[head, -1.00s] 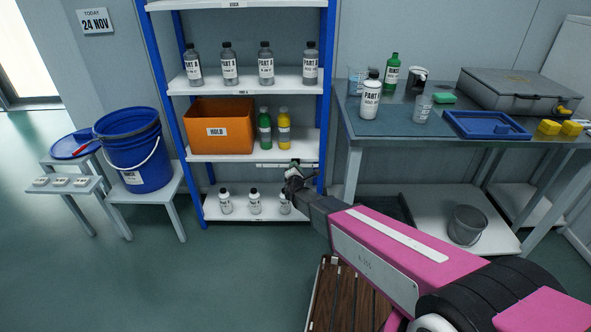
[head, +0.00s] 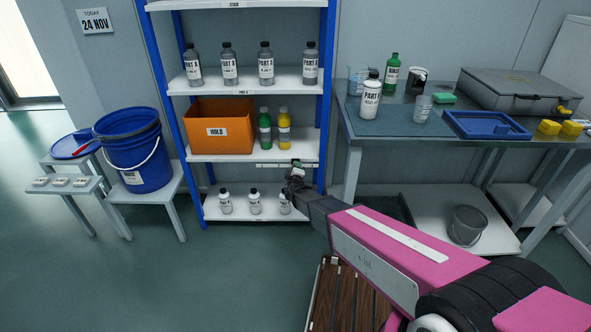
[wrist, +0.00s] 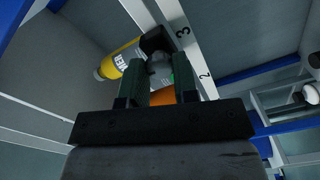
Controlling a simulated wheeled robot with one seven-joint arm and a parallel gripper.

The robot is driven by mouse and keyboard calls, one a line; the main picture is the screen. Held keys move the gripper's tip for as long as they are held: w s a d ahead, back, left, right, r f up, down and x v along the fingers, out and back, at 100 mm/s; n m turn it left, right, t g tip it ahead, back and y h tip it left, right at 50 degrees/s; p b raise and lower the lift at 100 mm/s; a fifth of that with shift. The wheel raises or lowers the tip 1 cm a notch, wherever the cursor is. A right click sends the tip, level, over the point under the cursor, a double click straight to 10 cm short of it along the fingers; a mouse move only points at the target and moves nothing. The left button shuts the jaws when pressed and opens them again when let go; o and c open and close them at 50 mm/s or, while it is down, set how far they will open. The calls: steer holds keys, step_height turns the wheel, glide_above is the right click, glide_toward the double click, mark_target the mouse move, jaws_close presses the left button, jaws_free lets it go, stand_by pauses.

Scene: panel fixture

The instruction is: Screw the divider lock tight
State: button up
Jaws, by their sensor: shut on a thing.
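My gripper (wrist: 160,84) is at the front edge of the shelf that holds the orange bin, seen from behind in the head view (head: 297,172). In the wrist view its two dark green fingers stand either side of a small grey knob (wrist: 160,68), which looks like the divider lock, and are shut on it. A black block (wrist: 156,40) sits just beyond the knob, against a pale rail (wrist: 174,22) marked 3 and 2. In the head view the knob is hidden by my gripper. How tight it is cannot be seen.
An orange HOLD bin (head: 218,132), a green bottle (head: 265,131) and a yellow bottle (head: 284,128) stand on this shelf. Small white bottles (head: 255,203) stand on the shelf below, close under my gripper. A blue upright (head: 324,110) is just to the right.

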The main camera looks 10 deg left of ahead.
steer(key=shift+m, duration=7.8)
steer(key=shift+f, duration=0.1)
steer(key=o, duration=0.9)
